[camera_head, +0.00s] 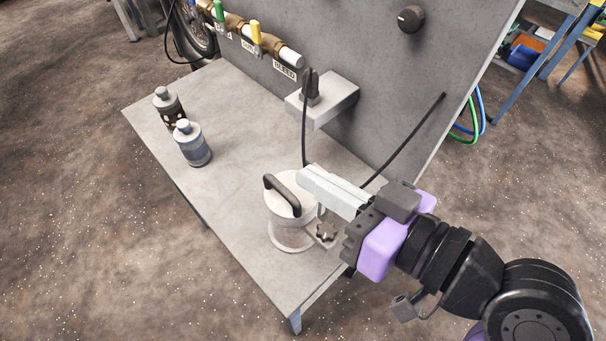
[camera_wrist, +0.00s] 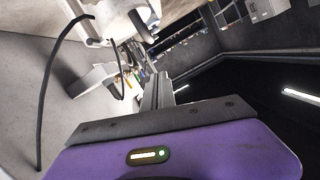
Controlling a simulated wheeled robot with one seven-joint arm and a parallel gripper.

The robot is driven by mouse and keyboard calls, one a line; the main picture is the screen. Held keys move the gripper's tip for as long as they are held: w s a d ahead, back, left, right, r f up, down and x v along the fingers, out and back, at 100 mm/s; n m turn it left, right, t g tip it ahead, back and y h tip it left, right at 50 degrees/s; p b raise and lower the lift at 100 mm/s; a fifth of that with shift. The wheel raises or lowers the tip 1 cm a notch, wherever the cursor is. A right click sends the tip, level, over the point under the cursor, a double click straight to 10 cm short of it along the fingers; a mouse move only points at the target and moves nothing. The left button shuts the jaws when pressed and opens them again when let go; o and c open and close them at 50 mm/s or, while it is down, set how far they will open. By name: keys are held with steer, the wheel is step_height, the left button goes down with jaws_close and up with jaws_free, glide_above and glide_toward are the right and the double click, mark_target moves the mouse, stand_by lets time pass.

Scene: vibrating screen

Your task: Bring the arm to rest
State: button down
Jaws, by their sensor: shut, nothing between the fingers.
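My gripper (camera_head: 306,178) is at the right of the head view, its fingers pointing left and shut with nothing between them. The fingers hang over the right part of the grey table (camera_head: 240,190), just above and behind a white round canister with a black handle (camera_head: 286,210). In the picture the fingertips lie close to the canister's lid; I cannot tell whether they touch it. In the wrist view the fingers (camera_wrist: 158,92) show beyond the purple gripper body. My arm reaches in from the lower right.
Two bottles, one dark (camera_head: 168,108) and one blue-grey (camera_head: 193,145), stand at the table's left. A grey panel (camera_head: 380,80) rises behind, with valves (camera_head: 256,40), a knob (camera_head: 411,18) and a bracket (camera_head: 322,98) with a black plug and cable. Open floor lies in front.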

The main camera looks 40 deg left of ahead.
steer(key=v, duration=0.6)
steer(key=shift+d+b, duration=0.25)
steer(key=shift+b, duration=0.05)
steer(key=shift+r, duration=0.2)
steer(key=w+d+r+m+t, duration=0.3)
steer(key=w+m+t, duration=0.4)
steer(key=w+t, duration=0.25)
steer(key=w+d+f+m+t+h, duration=0.1)
steer(key=d+f+m+t+h, duration=0.7)
steer(key=d, duration=0.7)
steer(key=s+d+f+g+h, duration=0.1)
steer(key=s+d+f+h, duration=0.1)
steer(key=s, duration=0.6)
steer(key=s+d+f+g+h, duration=0.1)
steer(key=s+d+f+h, duration=0.2)
steer(key=s, duration=0.6)
steer(key=s+d+f+g+h, duration=0.1)
steer(key=s+d+f+h, duration=0.1)
steer(key=s+d+f, duration=0.4)
steer(key=s+f, duration=0.2)
steer(key=s, duration=0.1)
steer(key=shift+s+n+h, duration=0.2)
steer(key=shift+n+h, duration=0.1)
